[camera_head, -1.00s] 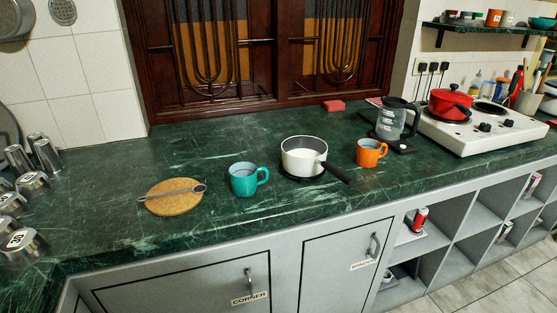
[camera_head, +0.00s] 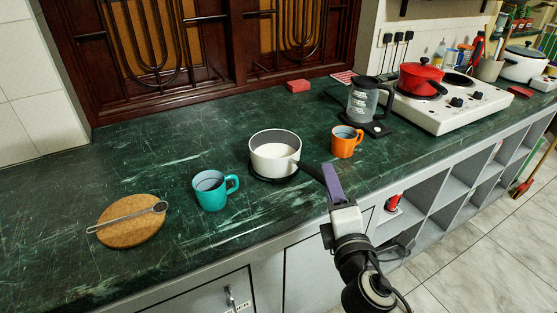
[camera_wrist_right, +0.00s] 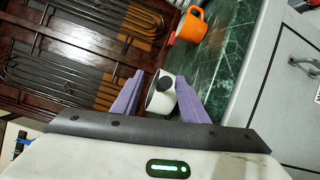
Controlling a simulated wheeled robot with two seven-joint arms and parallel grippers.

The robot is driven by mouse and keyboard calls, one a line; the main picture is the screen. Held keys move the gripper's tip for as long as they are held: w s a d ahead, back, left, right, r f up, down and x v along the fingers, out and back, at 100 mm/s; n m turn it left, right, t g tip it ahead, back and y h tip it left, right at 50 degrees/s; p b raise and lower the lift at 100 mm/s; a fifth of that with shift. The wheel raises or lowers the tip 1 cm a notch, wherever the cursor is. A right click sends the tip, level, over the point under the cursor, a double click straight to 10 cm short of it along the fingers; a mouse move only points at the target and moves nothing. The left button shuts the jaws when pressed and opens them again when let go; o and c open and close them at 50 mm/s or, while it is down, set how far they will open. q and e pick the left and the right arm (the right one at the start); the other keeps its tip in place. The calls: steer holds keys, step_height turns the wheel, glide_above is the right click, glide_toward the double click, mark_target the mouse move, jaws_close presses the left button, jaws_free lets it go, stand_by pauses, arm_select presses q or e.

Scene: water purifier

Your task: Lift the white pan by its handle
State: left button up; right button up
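The white pan (camera_head: 272,158) stands upright on a dark round base on the green counter. Its black handle (camera_head: 312,173) points toward the counter's front edge, to the lower right. My right gripper (camera_head: 332,180), with purple fingers, is at the outer end of the handle. In the right wrist view the fingers (camera_wrist_right: 156,95) are apart. The handle's dark end (camera_wrist_right: 163,83) and the white pan (camera_wrist_right: 158,101) show in the gap between them. I cannot tell whether the fingers reach past the handle's end. My left gripper is not in view.
An orange mug (camera_head: 345,142) stands close right of the pan, and a teal mug (camera_head: 211,190) stands left. A cork board (camera_head: 131,222) with a spoon, a glass kettle (camera_head: 363,101) and a stove (camera_head: 440,108) with a red pot share the counter.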

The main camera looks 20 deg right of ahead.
steer(key=x, duration=0.5)
steer(key=shift+d+f, duration=0.15)
steer(key=shift+f, duration=0.2)
steer(key=shift+c, duration=0.2)
jaws_close()
steer(key=shift+w+r, duration=0.1)
steer(key=shift+r, duration=0.05)
